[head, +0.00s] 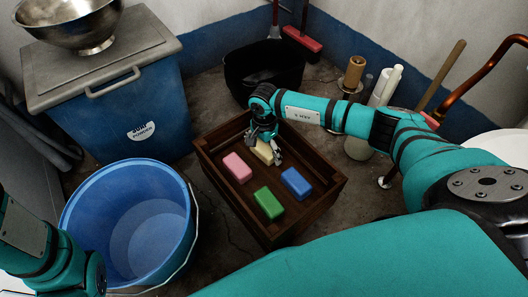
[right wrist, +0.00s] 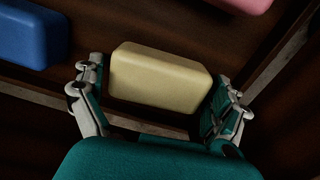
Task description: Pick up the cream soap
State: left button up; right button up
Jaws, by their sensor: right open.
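The cream soap (head: 265,152) lies in a dark wooden crate (head: 318,213), near its back side. In the right wrist view the cream soap (right wrist: 160,78) is a pale rounded block between the fingers. My right gripper (head: 264,148) is open over it, with one finger at each end of the soap. In the right wrist view my right gripper (right wrist: 160,108) shows a small gap at the left end; I cannot tell if the right finger touches. My left arm shows at the lower left, but its gripper is out of view.
The crate also holds a pink soap (head: 237,167), a green soap (head: 268,203) and a blue soap (head: 296,183). A blue bucket (head: 88,208) stands left of the crate. A black tub (head: 240,82) is behind it. A blue powder bin (head: 135,115) stands back left.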

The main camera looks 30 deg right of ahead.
jog(key=c, duration=1)
